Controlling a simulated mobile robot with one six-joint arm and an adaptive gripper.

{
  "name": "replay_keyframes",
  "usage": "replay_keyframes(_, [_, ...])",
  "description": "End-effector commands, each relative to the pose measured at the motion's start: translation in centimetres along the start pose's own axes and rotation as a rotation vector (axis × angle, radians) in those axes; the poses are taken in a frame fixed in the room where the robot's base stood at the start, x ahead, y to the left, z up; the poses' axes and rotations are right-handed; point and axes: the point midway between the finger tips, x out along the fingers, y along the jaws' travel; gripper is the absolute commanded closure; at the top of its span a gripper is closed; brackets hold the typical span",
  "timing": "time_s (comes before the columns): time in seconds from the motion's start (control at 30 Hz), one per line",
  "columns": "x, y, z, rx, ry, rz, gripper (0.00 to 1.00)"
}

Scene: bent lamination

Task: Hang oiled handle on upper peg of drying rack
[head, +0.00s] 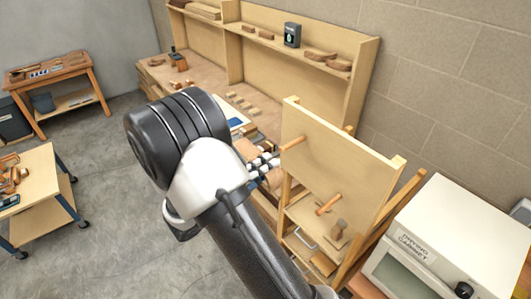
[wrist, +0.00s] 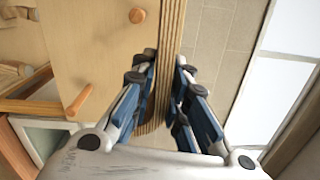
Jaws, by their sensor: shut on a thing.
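The drying rack is an upright wooden board (head: 335,165) with an upper peg (head: 292,144) at its left and a lower peg (head: 328,204). The board (wrist: 95,45) fills the left of the wrist view, with the upper peg (wrist: 137,16) near the top and the lower peg (wrist: 78,100) lower left. My gripper (wrist: 167,85) is shut on the striped, laminated wooden handle (wrist: 172,35). The handle runs up out of the picture, just right of the upper peg and apart from it in that view. In the head view my gripper (head: 265,168) is left of the board, partly hidden by my arm.
A white drying cabinet (head: 450,240) stands right of the rack. A workbench with a shelf (head: 300,50) runs behind along the wall. A small table (head: 50,75) and a cart (head: 40,185) stand at the left. The grey floor (head: 110,200) between is clear.

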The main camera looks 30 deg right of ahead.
Motion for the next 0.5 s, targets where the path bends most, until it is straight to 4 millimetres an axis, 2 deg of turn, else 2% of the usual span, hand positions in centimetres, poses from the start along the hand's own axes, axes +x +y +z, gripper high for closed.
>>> replay_keyframes(0.5, [2.8,0.2,-0.3,0.002,0.005,0.0,1.0])
